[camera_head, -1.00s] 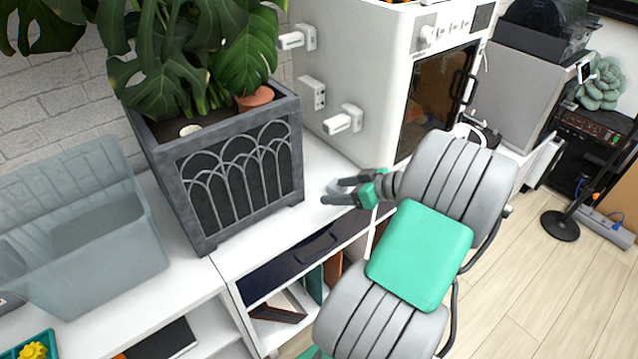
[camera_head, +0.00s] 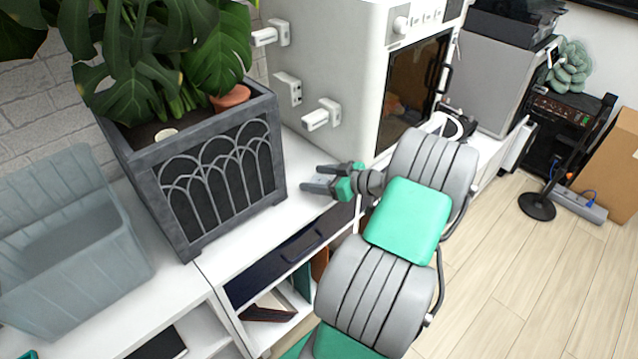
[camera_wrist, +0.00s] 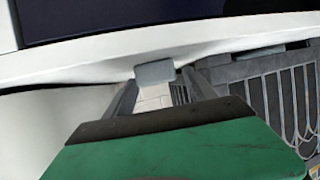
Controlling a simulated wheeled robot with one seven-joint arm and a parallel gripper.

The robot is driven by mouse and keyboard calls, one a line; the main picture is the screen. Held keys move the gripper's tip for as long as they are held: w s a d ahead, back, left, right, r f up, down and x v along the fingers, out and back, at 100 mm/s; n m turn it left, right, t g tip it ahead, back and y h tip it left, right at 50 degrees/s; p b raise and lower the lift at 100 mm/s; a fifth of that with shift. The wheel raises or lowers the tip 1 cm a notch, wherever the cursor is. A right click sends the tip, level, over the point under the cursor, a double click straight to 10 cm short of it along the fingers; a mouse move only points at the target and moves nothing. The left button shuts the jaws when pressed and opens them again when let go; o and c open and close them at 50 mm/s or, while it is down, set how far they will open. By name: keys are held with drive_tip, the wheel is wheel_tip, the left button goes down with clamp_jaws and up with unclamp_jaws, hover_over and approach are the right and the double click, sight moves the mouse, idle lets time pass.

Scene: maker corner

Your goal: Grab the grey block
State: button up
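The grey block (camera_wrist: 155,72) is a small plain block at the white counter's front edge in the wrist view. It lies between the tips of my gripper (camera_wrist: 159,84), close to the left finger, with a small gap on the right. My gripper is open, its two dark fingers spread to either side of the block. In the head view my gripper (camera_head: 317,179) is low over the counter, between the planter and the white machine. The block is hard to make out from the fingers there.
A dark grey planter (camera_head: 225,185) with a leafy plant stands close left of my gripper. A white machine (camera_head: 335,75) stands behind it. A grey-blue bin (camera_head: 70,285) is at far left. The dark blue drawer (camera_head: 270,275) is below the white counter (camera_head: 180,305).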

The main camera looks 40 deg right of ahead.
drive_tip(key=c, duration=1.3)
drive_tip(key=shift+c, duration=0.2)
